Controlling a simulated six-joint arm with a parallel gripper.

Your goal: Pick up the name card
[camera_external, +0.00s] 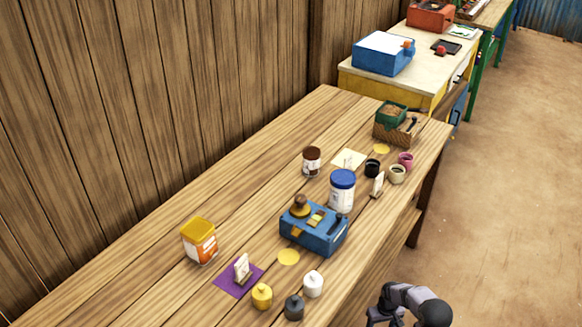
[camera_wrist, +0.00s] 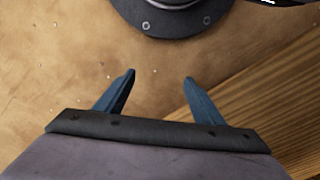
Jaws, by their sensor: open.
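Two small pale upright cards in stands show on the wooden table (camera_external: 130,290). One card (camera_external: 242,266) stands on a purple mat (camera_external: 226,281) near the table's front. The other card (camera_external: 377,184) stands farther back, beside the cups. I cannot read either, so I cannot tell which is the name card. My gripper (camera_wrist: 160,76) is open and empty in the wrist view, over the sandy ground. In the external view my arm is at the bottom, off the table's right edge, away from both cards. No card shows in the wrist view.
A blue balance (camera_external: 314,233) stands mid-table, with a blue-lidded jar (camera_external: 342,190) behind it. Yellow, dark and white weights (camera_external: 313,284) stand near the right edge. An orange-labelled jar (camera_external: 200,241) is left. Cups (camera_external: 397,174) and a basket (camera_external: 393,128) are farther back.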

